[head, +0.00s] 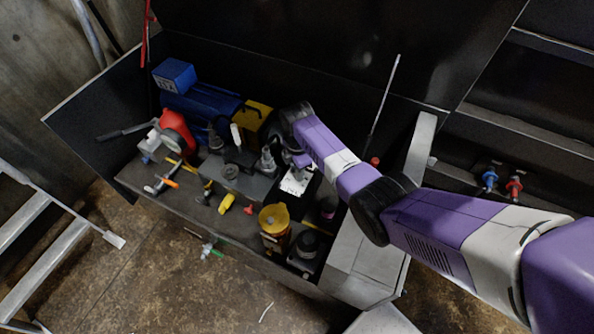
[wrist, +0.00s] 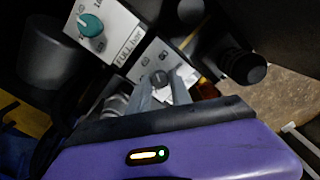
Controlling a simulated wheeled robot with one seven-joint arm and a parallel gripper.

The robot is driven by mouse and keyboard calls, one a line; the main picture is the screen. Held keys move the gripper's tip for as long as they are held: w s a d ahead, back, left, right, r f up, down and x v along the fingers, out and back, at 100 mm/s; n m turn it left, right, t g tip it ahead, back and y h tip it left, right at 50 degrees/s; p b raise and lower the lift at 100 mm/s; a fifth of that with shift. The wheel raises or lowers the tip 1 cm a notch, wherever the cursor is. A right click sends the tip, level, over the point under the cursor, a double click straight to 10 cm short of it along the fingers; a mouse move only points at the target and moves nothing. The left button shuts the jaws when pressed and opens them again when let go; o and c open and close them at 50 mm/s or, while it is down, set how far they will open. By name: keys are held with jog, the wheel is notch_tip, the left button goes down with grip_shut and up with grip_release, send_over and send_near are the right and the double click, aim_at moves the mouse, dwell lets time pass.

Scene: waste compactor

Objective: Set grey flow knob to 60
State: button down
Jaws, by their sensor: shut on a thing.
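The grey flow knob (wrist: 159,78) sits on a white panel (wrist: 150,60) with small printed marks, in the middle of the wrist view. My gripper (wrist: 163,88) has one pale finger on each side of the knob and is shut on it. The knob's pointer and scale numbers are too small to read, so I cannot tell its setting. In the head view my gripper is at the end of the purple arm, over the machine. The white panel (head: 296,181) shows just below it, and the knob is hidden there.
A teal knob (wrist: 90,25) sits on a neighbouring panel labelled "FULL bar". A black round knob (wrist: 245,66) stands to the right. In the head view, a yellow-topped cylinder (head: 273,218), a blue motor (head: 200,103) and a red part (head: 178,135) crowd the machine.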

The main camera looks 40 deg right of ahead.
jog(key=n, duration=0.5)
jog(key=shift+n, duration=0.4)
dwell(0.3)
jog(key=c, duration=1.2)
grip_release()
jog(key=shift+o, duration=0.2)
notch_tip(320, 180, up, 8)
jog(key=shift+f, duration=0.1)
